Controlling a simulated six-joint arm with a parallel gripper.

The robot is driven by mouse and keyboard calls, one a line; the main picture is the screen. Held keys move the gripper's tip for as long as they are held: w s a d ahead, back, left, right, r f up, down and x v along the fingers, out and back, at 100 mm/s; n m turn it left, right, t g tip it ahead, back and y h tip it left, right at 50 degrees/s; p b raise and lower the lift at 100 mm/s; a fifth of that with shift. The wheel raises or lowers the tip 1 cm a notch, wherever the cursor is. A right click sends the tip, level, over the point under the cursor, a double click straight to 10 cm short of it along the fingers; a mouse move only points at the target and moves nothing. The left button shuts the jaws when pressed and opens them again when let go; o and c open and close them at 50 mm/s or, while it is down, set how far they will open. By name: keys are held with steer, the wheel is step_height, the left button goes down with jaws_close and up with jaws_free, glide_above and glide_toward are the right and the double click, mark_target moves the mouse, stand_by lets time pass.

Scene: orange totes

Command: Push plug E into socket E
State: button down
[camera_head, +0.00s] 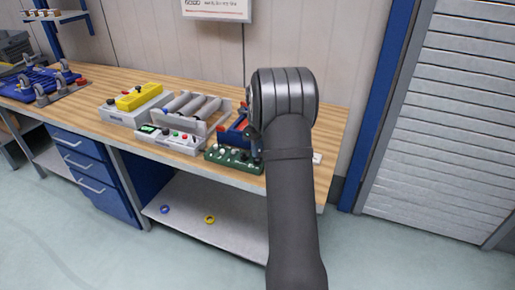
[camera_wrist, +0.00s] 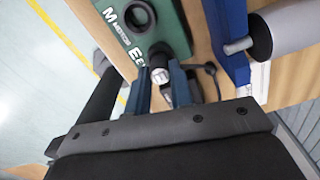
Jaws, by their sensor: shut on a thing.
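My gripper (camera_wrist: 160,85) is shut on a plug (camera_wrist: 159,76) with a pale, ribbed end and a dark part. I take it to be plug E; no letter on it is readable. A black cable (camera_wrist: 210,72) loops beside the right finger. A green box (camera_wrist: 112,45) with white lettering, only partly readable, lies just beyond the fingertips. A dark round ring (camera_wrist: 138,15), possibly socket E, sits on it, apart from the plug's pale end. In the head view, the green box (camera_head: 233,158) is near the bench's front edge, and my arm hides most of the gripper.
A blue holder (camera_wrist: 228,40) and a grey cylinder (camera_wrist: 285,25) stand right of the green box in the wrist view. On the wooden bench (camera_head: 90,90), a grey tray with rollers (camera_head: 195,105) and a button box (camera_head: 170,140) stand to the left.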

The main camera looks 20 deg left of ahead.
steer(key=shift+f, duration=0.2)
steer(key=c, duration=1.2)
jaws_free()
step_height(320, 180, up, 17)
steer(key=shift+r, duration=0.2)
step_height(320, 180, down, 17)
steer(key=shift+f, duration=0.2)
